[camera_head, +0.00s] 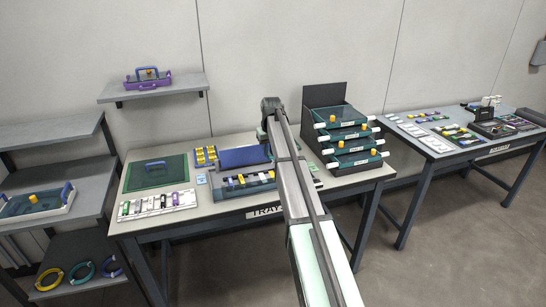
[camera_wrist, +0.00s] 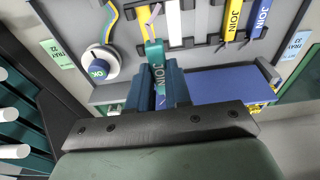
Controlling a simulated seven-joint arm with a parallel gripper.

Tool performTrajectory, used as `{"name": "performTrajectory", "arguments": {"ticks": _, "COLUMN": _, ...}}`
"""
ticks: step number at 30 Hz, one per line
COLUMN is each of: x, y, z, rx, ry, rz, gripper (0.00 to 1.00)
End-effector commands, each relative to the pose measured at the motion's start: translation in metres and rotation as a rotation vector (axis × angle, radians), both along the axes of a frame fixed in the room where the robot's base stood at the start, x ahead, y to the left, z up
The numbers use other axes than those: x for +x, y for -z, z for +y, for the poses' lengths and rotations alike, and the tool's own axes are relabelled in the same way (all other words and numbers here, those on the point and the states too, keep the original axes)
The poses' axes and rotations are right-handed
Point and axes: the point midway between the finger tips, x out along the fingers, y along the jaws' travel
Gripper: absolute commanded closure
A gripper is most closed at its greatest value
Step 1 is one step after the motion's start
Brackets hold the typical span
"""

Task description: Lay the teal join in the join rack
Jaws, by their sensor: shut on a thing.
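In the wrist view, my gripper (camera_wrist: 158,92) is shut on the teal join (camera_wrist: 155,52), which points away from the fingers toward the grey tray (camera_wrist: 120,95). Its near part is between the fingers. The join rack (camera_wrist: 205,42) is the row of dark holders in that tray. A white join (camera_wrist: 174,22), a yellow join (camera_wrist: 232,18) and a blue join (camera_wrist: 259,18) lie in it. The teal join's far end is beside the rack's left part; I cannot tell whether it touches. In the head view my arm hides the gripper and the teal join.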

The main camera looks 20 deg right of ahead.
Motion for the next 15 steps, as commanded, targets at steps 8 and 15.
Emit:
{"name": "performTrajectory", "arguments": {"ticks": 8, "x": 0.008, "y": 0.005, "z": 0.100, "rx": 0.001, "ry": -0.113, "rz": 0.007, "gripper": 0.99}}
{"name": "performTrajectory", "arguments": {"ticks": 15, "x": 0.002, "y": 0.014, "z": 0.195, "rx": 0.000, "ry": -0.222, "rz": 0.017, "gripper": 0.99}}
